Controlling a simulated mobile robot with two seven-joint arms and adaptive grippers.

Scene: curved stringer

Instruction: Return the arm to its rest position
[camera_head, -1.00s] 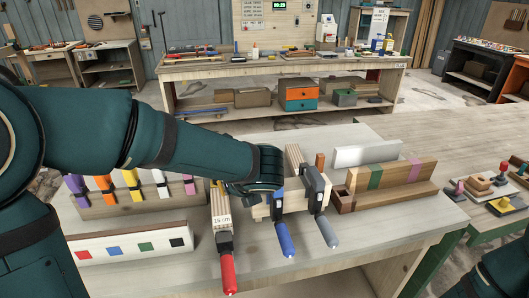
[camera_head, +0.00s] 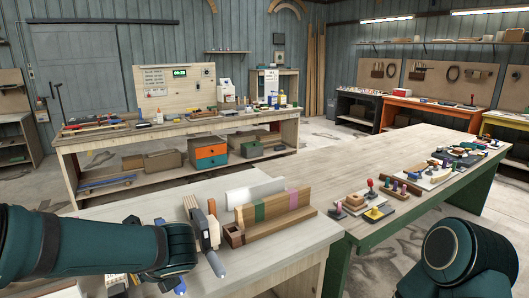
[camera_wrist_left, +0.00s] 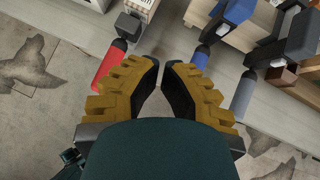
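My left gripper (camera_wrist_left: 161,66) has its two ochre fingers with black pads slightly apart, a narrow gap between their tips and nothing in it. In the head view my left arm reaches in from the lower left and its fingers are hidden. Clamps with a blue handle (camera_head: 180,288) and a grey handle (camera_head: 216,264) stand at the light wood strips (camera_head: 191,203), just right of my left wrist. In the wrist view, a red handle (camera_wrist_left: 108,66) lies left of the fingers, the blue handle (camera_wrist_left: 200,57) and grey handle (camera_wrist_left: 243,96) to the right. My right gripper is out of view.
A wooden block with green and purple bands (camera_head: 272,208) sits on the near bench right of the clamps. A long table (camera_head: 400,155) with small parts stands to the right. A bench with tools (camera_head: 180,122) stands behind, with floor between.

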